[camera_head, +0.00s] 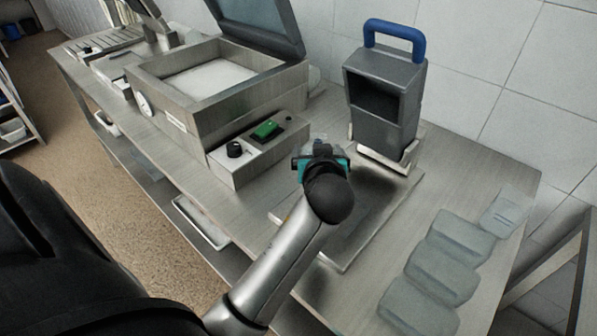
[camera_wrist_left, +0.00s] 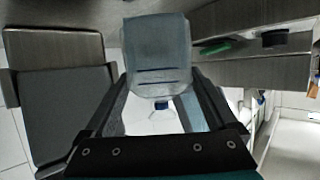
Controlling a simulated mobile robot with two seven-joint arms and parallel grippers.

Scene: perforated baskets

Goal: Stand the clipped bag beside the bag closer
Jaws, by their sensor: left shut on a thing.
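My left gripper (camera_head: 322,165) is above the worktable, in front of the bag closer (camera_head: 385,98). The bag closer is a grey housing with a blue handle, and it also shows at the left of the left wrist view (camera_wrist_left: 62,115). In the left wrist view my left gripper (camera_wrist_left: 155,88) is shut on a pale translucent bag (camera_wrist_left: 157,52) with two dark lines across it. A small blue spot shows at its lower end; I cannot tell whether it is a clip. My right gripper is not in view.
A flat metal plate (camera_head: 352,250) lies on the table below my gripper. Several translucent bags (camera_head: 447,270) lie in a row at the right. A metal machine (camera_head: 180,120) with an open lid, black knob and green switch stands left. A tiled wall (camera_head: 500,60) is behind.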

